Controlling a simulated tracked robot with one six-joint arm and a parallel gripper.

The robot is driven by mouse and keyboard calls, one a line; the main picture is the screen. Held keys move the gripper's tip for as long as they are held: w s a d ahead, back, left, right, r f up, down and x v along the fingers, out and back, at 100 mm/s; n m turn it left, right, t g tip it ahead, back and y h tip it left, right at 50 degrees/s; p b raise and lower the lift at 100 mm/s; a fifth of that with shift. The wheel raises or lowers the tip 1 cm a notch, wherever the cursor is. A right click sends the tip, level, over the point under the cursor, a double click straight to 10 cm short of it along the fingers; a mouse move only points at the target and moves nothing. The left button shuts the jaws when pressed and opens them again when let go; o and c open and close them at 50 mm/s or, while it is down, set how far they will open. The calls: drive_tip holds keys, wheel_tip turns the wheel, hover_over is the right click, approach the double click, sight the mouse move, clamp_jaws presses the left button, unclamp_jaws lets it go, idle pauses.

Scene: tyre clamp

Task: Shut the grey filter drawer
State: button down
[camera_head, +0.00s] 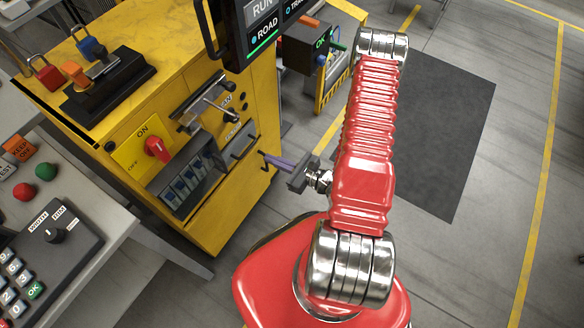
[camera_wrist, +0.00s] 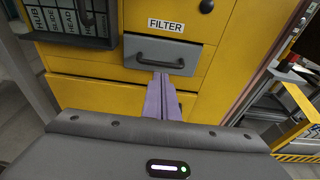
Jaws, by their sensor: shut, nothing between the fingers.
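The grey filter drawer (camera_wrist: 160,45) sits in the yellow cabinet under the FILTER label, with a dark bar handle (camera_wrist: 160,65) across its front. In the head view the drawer (camera_head: 240,141) shows on the cabinet's right-hand face; how far it stands out is hard to tell. My gripper (camera_wrist: 161,76) has its purple fingers together and empty, pointing at the drawer. The fingertips overlap the drawer's lower edge just below the handle in the wrist view; I cannot tell whether they touch. In the head view my gripper (camera_head: 265,154) is just right of the drawer.
A grey rack of labelled slots (camera_wrist: 70,22) is left of the drawer, with a red rotary switch (camera_head: 157,147) beside it. A lever (camera_head: 215,100) and a hanging screen (camera_head: 255,30) are above. The floor right of the cabinet is open, with a dark mat (camera_head: 450,130).

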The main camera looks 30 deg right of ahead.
drive_tip(key=v, duration=0.7)
idle(0.3)
drive_tip(key=shift+s+r, duration=0.1)
idle(0.3)
